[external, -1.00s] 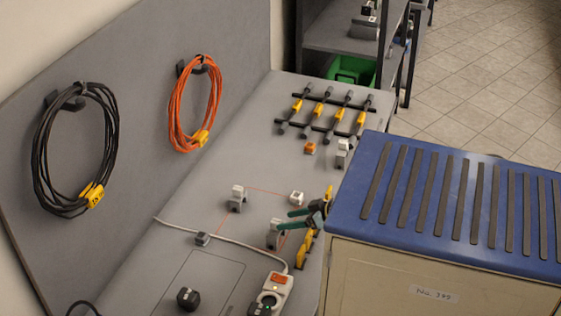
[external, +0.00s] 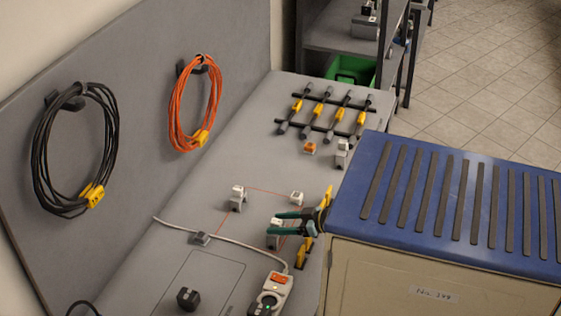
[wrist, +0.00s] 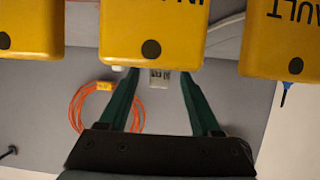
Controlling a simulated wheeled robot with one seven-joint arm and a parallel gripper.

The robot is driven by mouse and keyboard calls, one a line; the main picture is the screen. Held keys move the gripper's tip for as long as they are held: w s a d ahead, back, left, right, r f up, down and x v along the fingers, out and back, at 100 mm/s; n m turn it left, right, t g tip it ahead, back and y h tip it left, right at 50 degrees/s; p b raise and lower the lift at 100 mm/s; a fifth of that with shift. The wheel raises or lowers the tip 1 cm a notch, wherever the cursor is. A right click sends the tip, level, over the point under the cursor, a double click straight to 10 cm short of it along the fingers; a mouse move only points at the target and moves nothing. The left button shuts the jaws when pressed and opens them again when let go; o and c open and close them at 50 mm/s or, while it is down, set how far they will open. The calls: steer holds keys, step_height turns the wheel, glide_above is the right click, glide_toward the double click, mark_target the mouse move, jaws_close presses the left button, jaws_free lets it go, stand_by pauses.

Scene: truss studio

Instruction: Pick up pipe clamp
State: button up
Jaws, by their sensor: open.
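A small grey-and-white block-like fitting (external: 273,242), which I take to be the pipe clamp, stands on the grey bench beside my gripper. My gripper (external: 273,224) has dark green fingers, is open and reaches left across this fitting in the external view. The fingers partly cover it. In the wrist view a pale grey piece (wrist: 159,78) shows between the open fingertips, below a yellow block (wrist: 152,30) that hides what lies above. I cannot tell whether the fingers touch it.
Similar small fittings stand on the bench, one at left (external: 237,199) and one behind (external: 296,198). A power strip (external: 272,293) and its white cable lie in front. Yellow blocks (external: 305,252) are close to my gripper. Orange (external: 195,105) and black coils hang on the panel.

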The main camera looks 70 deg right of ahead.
steer(key=b+x, duration=0.2)
steer(key=x, duration=0.2)
steer(key=shift+f, duration=0.2)
steer(key=shift+w, duration=0.3)
jaws_close()
steer(key=shift+r, duration=0.1)
